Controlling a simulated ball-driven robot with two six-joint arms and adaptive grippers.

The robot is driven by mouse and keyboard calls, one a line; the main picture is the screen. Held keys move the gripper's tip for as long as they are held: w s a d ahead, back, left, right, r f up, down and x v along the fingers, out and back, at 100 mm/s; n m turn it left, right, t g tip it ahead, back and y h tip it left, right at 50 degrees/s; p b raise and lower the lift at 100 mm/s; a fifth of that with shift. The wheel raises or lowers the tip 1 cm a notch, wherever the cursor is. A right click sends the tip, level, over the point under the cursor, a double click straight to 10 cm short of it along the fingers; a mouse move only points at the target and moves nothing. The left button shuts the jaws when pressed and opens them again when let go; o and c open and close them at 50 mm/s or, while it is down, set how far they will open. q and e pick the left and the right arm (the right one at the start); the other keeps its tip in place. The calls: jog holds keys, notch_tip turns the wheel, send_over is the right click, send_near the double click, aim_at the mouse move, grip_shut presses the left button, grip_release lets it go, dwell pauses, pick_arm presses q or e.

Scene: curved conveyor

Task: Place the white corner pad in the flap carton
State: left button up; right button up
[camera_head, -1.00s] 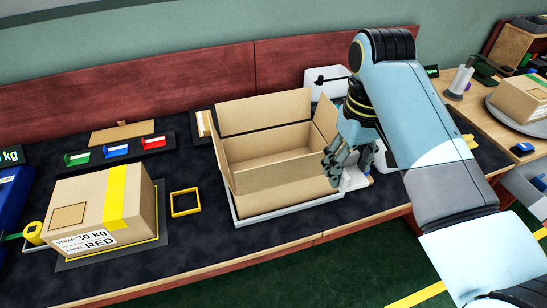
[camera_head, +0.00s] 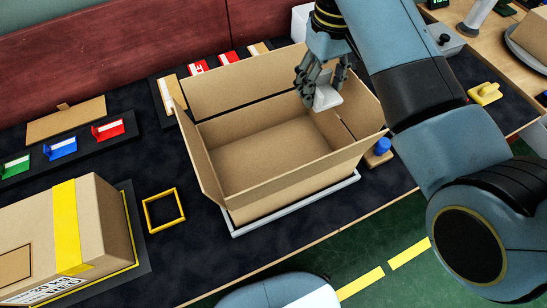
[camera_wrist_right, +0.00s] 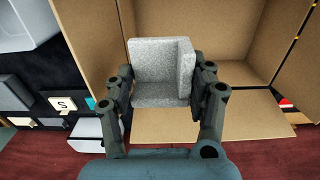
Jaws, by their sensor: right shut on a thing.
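The white corner pad (camera_head: 327,97) is held in my right gripper (camera_head: 324,88), above the far right part of the flap carton. In the right wrist view the pad (camera_wrist_right: 160,72) is a pale grey L-shaped block between the two fingers (camera_wrist_right: 162,92), with the carton's inside behind it. The flap carton (camera_head: 207,170) stands open with its flaps spread outward, and its visible floor is bare. My left gripper is not in view.
The carton sits on a pale tray (camera_head: 300,209). A strapped carton (camera_head: 105,225) and a yellow square frame (camera_head: 164,210) are at the left. Coloured bins (camera_head: 60,148) stand behind. A blue-topped item (camera_head: 382,147) is right of the carton.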

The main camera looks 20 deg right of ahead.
jog(key=shift+w+f+b, duration=0.2)
jog(key=shift+f+b, duration=0.4)
jog(key=shift+f, duration=0.4)
jog(key=b, duration=0.2)
send_over(307, 149)
notch_tip(307, 149, down, 14)
jog(key=shift+r, duration=0.15)
jog(key=shift+f, duration=2.2)
jog(key=o, duration=0.3)
jog(key=shift+f+b, duration=0.1)
jog(key=shift+b, duration=0.2)
jog(key=shift+o, duration=0.9)
